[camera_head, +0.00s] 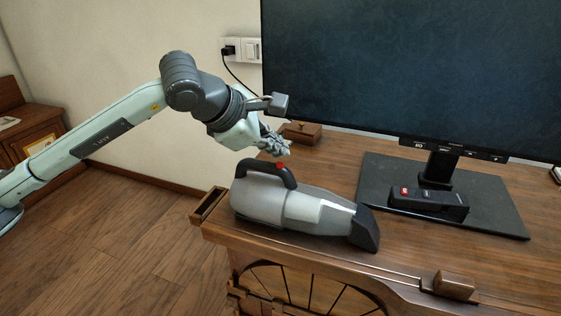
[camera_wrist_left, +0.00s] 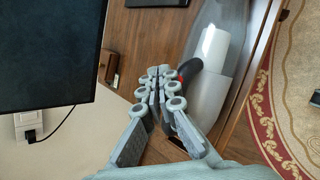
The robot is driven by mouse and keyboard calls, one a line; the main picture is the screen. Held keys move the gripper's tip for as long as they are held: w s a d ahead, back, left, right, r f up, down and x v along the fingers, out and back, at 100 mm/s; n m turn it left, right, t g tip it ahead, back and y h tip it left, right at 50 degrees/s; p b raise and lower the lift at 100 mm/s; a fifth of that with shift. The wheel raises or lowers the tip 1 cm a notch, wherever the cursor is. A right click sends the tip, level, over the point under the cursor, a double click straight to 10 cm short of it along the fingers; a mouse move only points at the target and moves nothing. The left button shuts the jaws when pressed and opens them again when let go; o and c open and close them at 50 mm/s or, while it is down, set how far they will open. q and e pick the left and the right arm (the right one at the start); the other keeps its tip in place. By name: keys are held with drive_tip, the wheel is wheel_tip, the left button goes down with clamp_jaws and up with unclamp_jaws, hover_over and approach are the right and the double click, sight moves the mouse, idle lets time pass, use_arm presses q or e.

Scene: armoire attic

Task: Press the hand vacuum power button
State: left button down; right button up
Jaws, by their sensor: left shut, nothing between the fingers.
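The hand vacuum (camera_head: 290,207) lies on the wooden desk near its front left edge, grey with a dark nozzle toward the right. Its dark handle (camera_head: 262,168) arches over the top, and a red power button (camera_head: 281,166) shows on the handle. My left gripper (camera_head: 284,151) is shut and empty, just above and behind the button; I cannot tell whether it touches. In the left wrist view the gripper (camera_wrist_left: 160,72) is shut beside the handle, with the vacuum body (camera_wrist_left: 222,60) to its right and a bit of red (camera_wrist_left: 180,77) by its fingers. My right gripper is not in view.
A large monitor (camera_head: 410,65) stands behind on a dark base (camera_head: 490,216), with a black device with a red switch (camera_head: 428,202) on it. A small wooden box (camera_head: 301,132) sits behind my gripper. A wall outlet (camera_head: 240,49) with a plugged cord is behind.

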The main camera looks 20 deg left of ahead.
use_arm(q)
wheel_tip(320, 180, up, 6)
drive_tip(key=shift+f+p, duration=0.1)
drive_tip(key=shift+p, duration=1.15)
drive_tip(key=shift+s+f, duration=0.1)
